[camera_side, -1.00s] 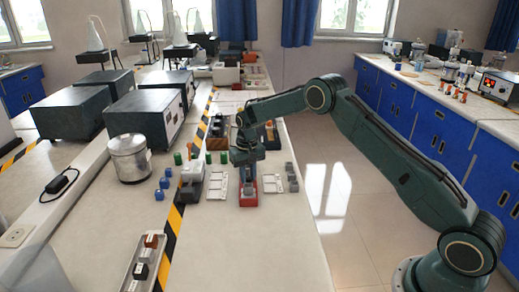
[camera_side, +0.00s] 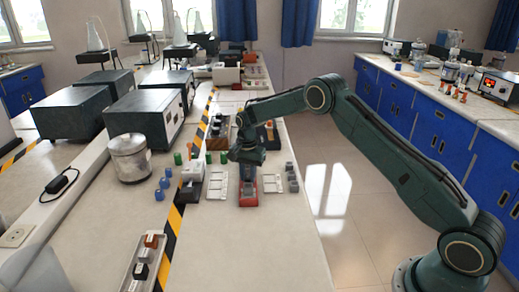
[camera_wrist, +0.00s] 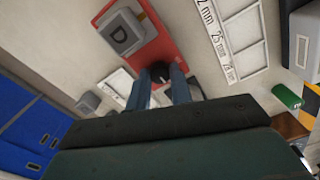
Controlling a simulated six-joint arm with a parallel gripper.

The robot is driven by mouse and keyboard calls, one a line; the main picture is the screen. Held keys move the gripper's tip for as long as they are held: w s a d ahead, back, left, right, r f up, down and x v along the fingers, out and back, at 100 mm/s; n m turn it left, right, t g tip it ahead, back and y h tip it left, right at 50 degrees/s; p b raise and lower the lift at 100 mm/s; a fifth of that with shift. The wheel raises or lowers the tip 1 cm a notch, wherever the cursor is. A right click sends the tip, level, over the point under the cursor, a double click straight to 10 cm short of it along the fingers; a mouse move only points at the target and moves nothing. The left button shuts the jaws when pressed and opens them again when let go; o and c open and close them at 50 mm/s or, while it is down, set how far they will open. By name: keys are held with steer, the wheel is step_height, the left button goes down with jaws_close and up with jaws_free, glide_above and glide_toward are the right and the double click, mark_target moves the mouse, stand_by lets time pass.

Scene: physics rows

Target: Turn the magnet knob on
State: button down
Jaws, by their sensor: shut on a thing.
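The magnet device has a red base (camera_side: 249,201) and stands on the bench in the side view. In the wrist view its red base (camera_wrist: 152,48) carries a grey block (camera_wrist: 121,34) marked "D" and a small black knob (camera_wrist: 159,71) with a light mark. My gripper (camera_wrist: 160,80) has its two bluish fingers on either side of the knob and is shut on it. In the side view my gripper (camera_side: 248,173) is low over the device's far end and hides the knob. The knob's lower part is hidden in the wrist view.
Blue cylinders (camera_side: 160,195) and a metal pot (camera_side: 129,158) are farther left.

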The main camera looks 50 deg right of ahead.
mark_target(248, 178)
steer(key=shift+m, duration=0.3)
steer(key=c, duration=1.5)
jaws_free()
steer(key=shift+r, duration=0.15)
step_height(248, 178, up, 14)
steer(key=shift+f, duration=0.2)
steer(key=shift+r, duration=0.1)
